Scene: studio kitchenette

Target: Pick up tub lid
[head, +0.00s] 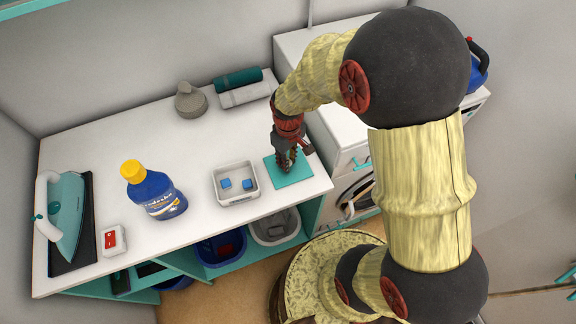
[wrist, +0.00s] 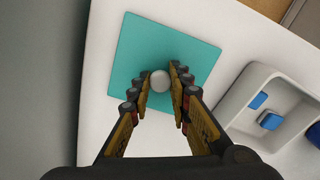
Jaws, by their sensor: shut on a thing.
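The tub lid (head: 292,177) is a flat teal square near the right end of the white counter. In the wrist view the lid (wrist: 140,45) shows a round pale knob (wrist: 160,80) at its middle. My gripper (head: 287,163) reaches down over the lid. In the wrist view my gripper (wrist: 160,77) has its two fingers on either side of the knob, shut on it. I cannot tell whether the lid rests on the counter or is slightly off it.
An open white tub (head: 236,197) with blue blocks stands left of the lid. A blue bottle (head: 160,196), a red-and-white box (head: 113,241) and an iron (head: 65,215) are further left. A grey bottle (head: 190,101) and rolled towels (head: 245,95) are behind. A washing machine (head: 350,165) stands right.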

